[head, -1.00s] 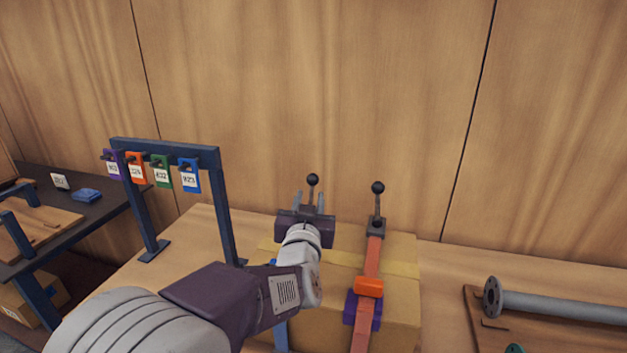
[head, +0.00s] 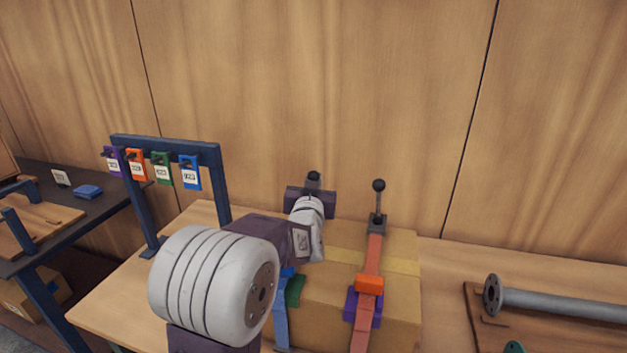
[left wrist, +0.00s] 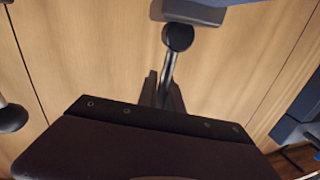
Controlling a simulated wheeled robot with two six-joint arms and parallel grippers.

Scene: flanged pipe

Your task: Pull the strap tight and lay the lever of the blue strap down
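The blue strap (head: 281,318) runs up the front of a cardboard box (head: 335,305) in the head view, with a green piece (head: 294,290) beside it. Its upper part and ratchet are hidden behind my left arm. Its lever stands up, and its dark ball knob (head: 313,175) shows just above my left gripper (head: 311,188). In the left wrist view the lever's knob (left wrist: 177,37) and rod stand between my closely spaced fingers (left wrist: 163,92), which look shut on the rod. My right gripper is in neither view.
An orange strap (head: 373,262) with its own upright lever (head: 379,200) is close on the right. A blue rack (head: 170,146) with coloured tags stands left. A grey flanged pipe (head: 560,305) lies on a board at right. The wall is behind.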

